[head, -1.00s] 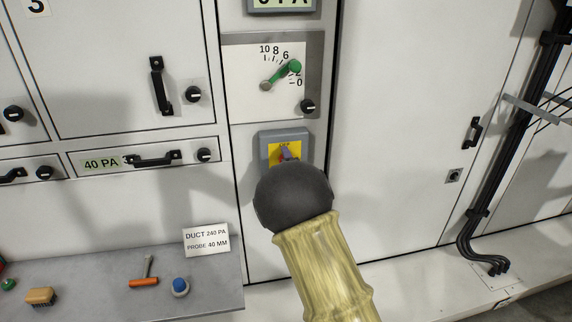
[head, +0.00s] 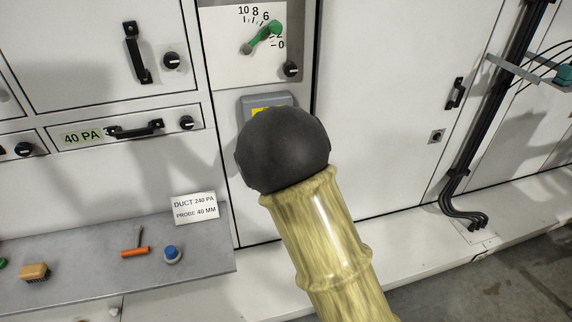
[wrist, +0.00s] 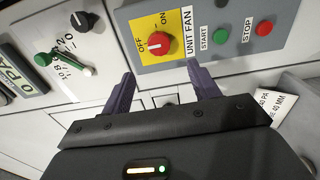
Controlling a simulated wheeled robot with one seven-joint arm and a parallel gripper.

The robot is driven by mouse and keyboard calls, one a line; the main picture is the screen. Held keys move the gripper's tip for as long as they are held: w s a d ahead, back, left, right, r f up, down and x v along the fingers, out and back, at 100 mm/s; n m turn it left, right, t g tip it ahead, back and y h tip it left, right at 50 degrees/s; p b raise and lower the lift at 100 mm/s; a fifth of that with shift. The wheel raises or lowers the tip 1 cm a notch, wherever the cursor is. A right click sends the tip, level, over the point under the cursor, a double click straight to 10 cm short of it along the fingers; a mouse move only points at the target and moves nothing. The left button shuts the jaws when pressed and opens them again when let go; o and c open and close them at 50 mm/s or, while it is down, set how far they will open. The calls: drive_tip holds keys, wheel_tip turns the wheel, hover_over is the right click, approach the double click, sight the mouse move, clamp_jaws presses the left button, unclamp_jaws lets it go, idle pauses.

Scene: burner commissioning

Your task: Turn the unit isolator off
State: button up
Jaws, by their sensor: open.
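The unit isolator is a red knob (wrist: 158,40) on a yellow plate (wrist: 143,24) marked OFF and ON, beside the words UNIT FAN, in the wrist view. I cannot tell clearly which mark the knob points to. My gripper (wrist: 160,76) is open, its two purple fingers apart and empty. The knob lies beyond the fingertips, roughly between them in the picture, with no contact visible. In the head view, my arm hides the knob and gripper; only the top of the grey isolator box (head: 266,99) and a sliver of yellow show.
A green start button (wrist: 220,36) and red stop button (wrist: 264,28) sit right of the knob in the wrist view. A dial with a green lever (head: 263,37) is above the box. A grey shelf (head: 95,270) at lower left holds a brush and small tools.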

drive_tip(key=v, duration=0.6)
drive_tip(key=shift+a, duration=0.1)
